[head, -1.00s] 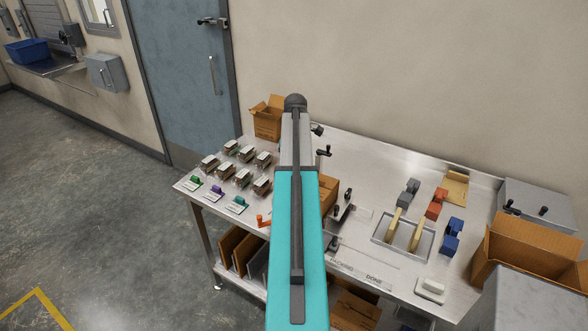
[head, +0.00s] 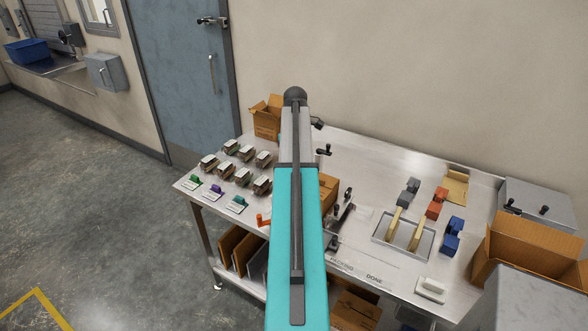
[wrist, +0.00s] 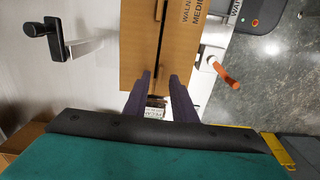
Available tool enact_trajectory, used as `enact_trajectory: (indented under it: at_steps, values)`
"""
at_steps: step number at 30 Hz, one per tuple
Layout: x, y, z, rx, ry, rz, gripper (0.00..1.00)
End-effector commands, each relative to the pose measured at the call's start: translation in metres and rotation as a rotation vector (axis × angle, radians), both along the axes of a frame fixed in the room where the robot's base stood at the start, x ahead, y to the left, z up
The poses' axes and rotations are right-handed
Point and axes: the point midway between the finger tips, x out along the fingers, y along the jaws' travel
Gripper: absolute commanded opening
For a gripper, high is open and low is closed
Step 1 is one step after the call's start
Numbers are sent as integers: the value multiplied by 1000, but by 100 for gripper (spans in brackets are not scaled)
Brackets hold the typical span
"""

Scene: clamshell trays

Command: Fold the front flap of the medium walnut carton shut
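The medium walnut carton (wrist: 138,45) is a brown box at the top middle of the wrist view, with "WALNUT" and "MEDIUM" partly readable on its right side. A dark seam runs down its upper middle. My gripper (wrist: 160,79) has two dark fingers spread apart, with their tips at the carton's near edge. I cannot tell whether they touch it. Nothing shows held between them. Which panel is the front flap is unclear. In the head view my arm covers most of a brown carton (head: 329,190) on the bench and hides the gripper.
A black-handled clamp (wrist: 45,35) stands left of the carton and an orange-handled one (wrist: 225,73) right of it. An open carton (head: 267,122) stands at the bench's back left, another (head: 530,245) at right. A tray (head: 383,232) and several small devices occupy the steel bench.

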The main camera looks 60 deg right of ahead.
Motion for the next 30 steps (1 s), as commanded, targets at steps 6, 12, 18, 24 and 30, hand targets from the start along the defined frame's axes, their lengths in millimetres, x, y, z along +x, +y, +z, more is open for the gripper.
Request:
enact_trajectory:
  at_steps: [6,12,18,24,30]
  values:
    - [0,-2,22,-1,-1,0,24]
    - [0,-2,45,-2,-1,0,24]
    - [0,-3,68,-2,-1,-1,24]
    - [0,-3,92,-1,-1,-1,24]
    - [0,-4,111,0,0,-1,24]
